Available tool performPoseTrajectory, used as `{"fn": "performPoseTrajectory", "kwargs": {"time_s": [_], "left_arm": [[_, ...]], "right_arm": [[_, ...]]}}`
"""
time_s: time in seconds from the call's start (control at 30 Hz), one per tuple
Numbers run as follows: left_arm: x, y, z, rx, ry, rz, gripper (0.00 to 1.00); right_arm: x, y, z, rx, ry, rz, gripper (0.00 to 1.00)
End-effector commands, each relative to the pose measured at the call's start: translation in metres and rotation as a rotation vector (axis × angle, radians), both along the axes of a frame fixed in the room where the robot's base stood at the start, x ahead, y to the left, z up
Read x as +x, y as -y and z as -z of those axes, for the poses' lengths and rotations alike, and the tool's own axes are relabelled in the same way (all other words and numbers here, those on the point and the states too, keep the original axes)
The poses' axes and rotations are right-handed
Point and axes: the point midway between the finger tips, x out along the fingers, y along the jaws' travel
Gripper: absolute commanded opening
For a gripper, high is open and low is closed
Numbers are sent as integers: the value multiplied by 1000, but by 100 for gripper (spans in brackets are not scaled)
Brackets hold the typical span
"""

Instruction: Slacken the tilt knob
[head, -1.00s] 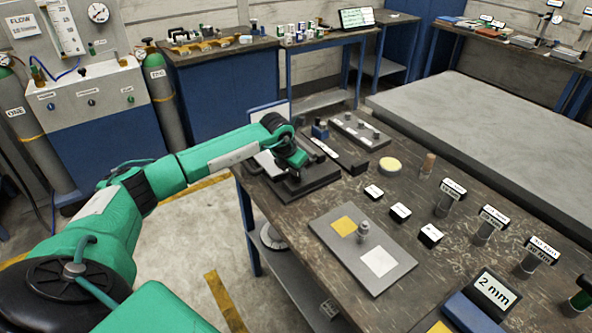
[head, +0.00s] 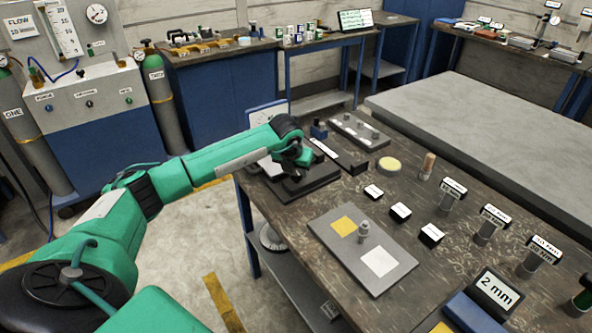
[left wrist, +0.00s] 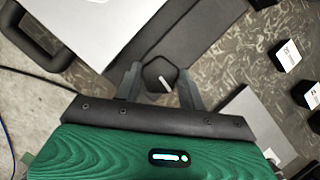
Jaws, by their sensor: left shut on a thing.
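The tilt knob (left wrist: 160,76) shows in the left wrist view as a dark, faceted knob with a white mark. My left gripper (left wrist: 160,88) has one finger on each side of it and is shut on it. In the head view my left gripper (head: 296,160) is over the black microscope base (head: 302,187) at the table's left edge, and its own arm hides the knob there. A pale panel (left wrist: 100,25) is beside the knob in the left wrist view. My right gripper is in neither view.
A grey plate (head: 360,282) with yellow and white squares and a small metal post lies on the table nearer me. Several small labelled blocks (head: 400,210) stand to the right. A black bar block (head: 345,158) lies just behind the base.

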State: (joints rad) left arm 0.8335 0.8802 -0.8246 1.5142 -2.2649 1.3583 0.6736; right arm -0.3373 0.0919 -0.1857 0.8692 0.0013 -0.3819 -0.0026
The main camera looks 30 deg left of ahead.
Motion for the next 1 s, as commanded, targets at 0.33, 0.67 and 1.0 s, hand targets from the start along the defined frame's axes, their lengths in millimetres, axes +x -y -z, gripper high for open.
{"fn": "performPoseTrajectory", "kwargs": {"time_s": [0.33,0.67,1.0], "left_arm": [[0,0,-1,0,1,0,62],[-1,0,-4,0,1,1,62],[-24,5,-63,1,6,2,62]], "right_arm": [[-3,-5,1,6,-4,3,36],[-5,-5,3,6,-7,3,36],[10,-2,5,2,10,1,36]]}}
